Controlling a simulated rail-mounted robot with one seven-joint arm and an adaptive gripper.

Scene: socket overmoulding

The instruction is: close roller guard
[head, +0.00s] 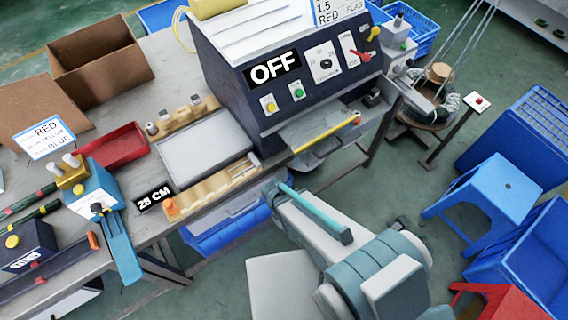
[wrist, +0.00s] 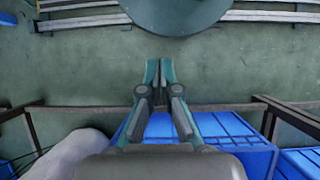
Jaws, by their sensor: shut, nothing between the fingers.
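The roller guard (head: 325,131) is a clear panel with a yellow bar along its edge. It sticks out from the lower front of the dark blue machine (head: 290,85) in the head view, and I cannot tell its exact angle. My gripper (wrist: 159,68) is shut and empty in the wrist view, with its two teal fingertips together above the green floor. It touches nothing there. In the head view my arm fills the lower middle, below and in front of the guard, and the fingertips are not clearly visible. The guard is not seen in the wrist view.
The machine's front carries an OFF sign (head: 273,69), knobs and buttons. A grey tray (head: 203,148) and a red bin (head: 118,147) lie on the bench to its left. Blue stools (head: 490,185) stand at right. Blue crates (wrist: 225,135) lie below my gripper in the wrist view.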

